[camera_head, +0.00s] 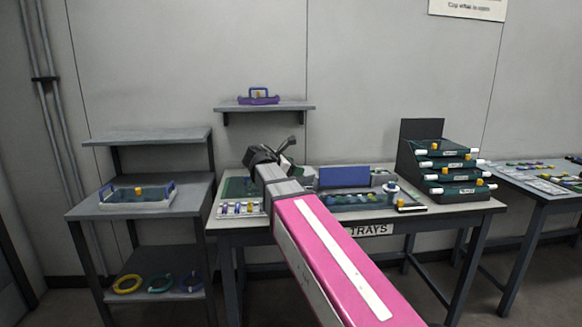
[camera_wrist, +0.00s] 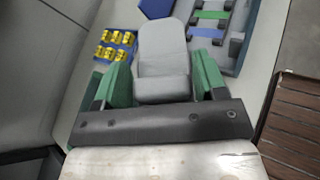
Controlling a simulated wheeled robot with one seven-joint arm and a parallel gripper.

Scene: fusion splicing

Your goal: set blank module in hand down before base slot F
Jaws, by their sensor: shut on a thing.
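My gripper (camera_wrist: 163,80) has green-sided fingers and is shut on a grey piece with a rounded far end, which I take as the blank module (camera_wrist: 163,48). In the head view my gripper (camera_head: 285,155) is above the back of the workbench, left of a blue upright panel (camera_head: 343,177). A grey base with green and blue parts (camera_wrist: 232,48) lies at the upper right of the wrist view, apart from the module. I cannot read any slot letter, so slot F cannot be told. My pink arm hides part of the bench.
A blue holder with yellow pieces (camera_wrist: 98,52) lies left of the module. A stepped rack of green trays (camera_head: 447,175) stands at the bench's right. A side shelf (camera_head: 185,205) holds a tray, and a purple tray (camera_head: 258,97) sits on the wall shelf.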

